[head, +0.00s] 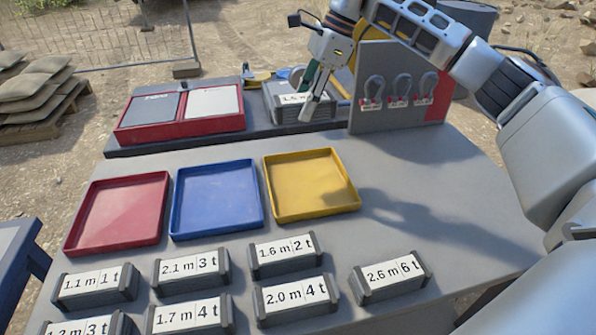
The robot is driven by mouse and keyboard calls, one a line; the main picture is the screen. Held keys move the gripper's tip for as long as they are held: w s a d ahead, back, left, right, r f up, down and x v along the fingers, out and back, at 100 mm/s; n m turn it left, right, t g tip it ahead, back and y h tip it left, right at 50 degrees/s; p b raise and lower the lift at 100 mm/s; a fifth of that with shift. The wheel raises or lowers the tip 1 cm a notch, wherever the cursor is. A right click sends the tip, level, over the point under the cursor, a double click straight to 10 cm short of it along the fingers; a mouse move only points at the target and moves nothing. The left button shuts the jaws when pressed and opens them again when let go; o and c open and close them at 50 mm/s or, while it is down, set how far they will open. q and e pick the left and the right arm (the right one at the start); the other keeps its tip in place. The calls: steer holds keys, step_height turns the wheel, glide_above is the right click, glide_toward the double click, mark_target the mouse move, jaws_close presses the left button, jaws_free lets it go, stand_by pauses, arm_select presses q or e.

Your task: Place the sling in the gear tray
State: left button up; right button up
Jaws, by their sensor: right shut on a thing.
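My right gripper (311,98) reaches down at the back of the table and is shut on a grey sling pack with a white label (288,99). Its label is partly covered by a finger, so I cannot read it all. The pack is at the dark raised strip behind the coloured trays; I cannot tell whether it rests there or is just above. Three shallow trays lie in front: red (118,241), blue (216,234) and yellow (313,215), all empty. None is marked as the gear tray. My left gripper is not in view.
Several similar labelled packs stand at the front, among them 1.6 m 2 t (286,254) and 2.6 m 6 t (391,278). A red case (180,126) sits left of the gripper. A panel with shackles (398,108) stands close on its right. The table's right side is clear.

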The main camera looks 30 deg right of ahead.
steer(key=b, duration=0.2)
glide_above(298, 173)
steer(key=d, duration=0.2)
steer(key=f, duration=1.2)
steer(key=shift+s+a+f, duration=0.1)
steer(key=shift+a, duration=0.15)
steer(key=shift+f, duration=0.7)
step_height(298, 173, down, 4)
steer(key=shift+r, duration=0.2)
steer(key=shift+f, duration=0.25)
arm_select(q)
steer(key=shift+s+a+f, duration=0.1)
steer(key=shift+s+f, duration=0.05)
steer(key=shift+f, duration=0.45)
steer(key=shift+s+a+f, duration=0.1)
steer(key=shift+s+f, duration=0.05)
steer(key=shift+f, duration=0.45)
arm_select(e)
steer(key=shift+r, duration=0.1)
steer(key=o, duration=1.4)
